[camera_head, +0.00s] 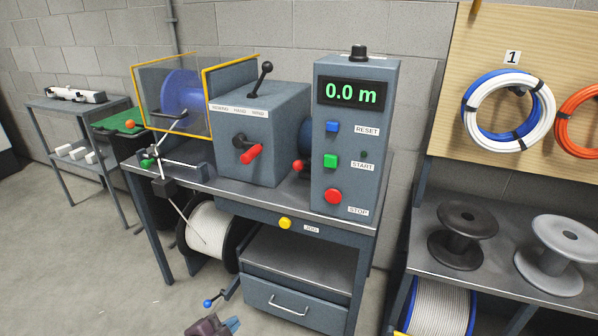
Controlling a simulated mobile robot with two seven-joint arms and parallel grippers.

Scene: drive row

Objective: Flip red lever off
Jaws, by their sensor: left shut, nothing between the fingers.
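A red-handled lever (251,156) sticks out from the front of a grey machine box (280,115), its red grip angled down and to the right from a dark hub. A second, smaller red knob (298,165) shows between that box and the control box, partly hidden. My left gripper (234,322) is at the bottom edge, low and in front of the bench, well below the red-handled lever. It is shut and empty, touching nothing that I can see. My right gripper is out of view.
The control box (358,110) shows 0.0 m and has blue, green and red buttons. A black ball lever (265,72) stands on the machine box. A yellow button (285,223) is on the bench edge. A blue-ended crank (210,301) sticks out near my gripper. Spools stand right.

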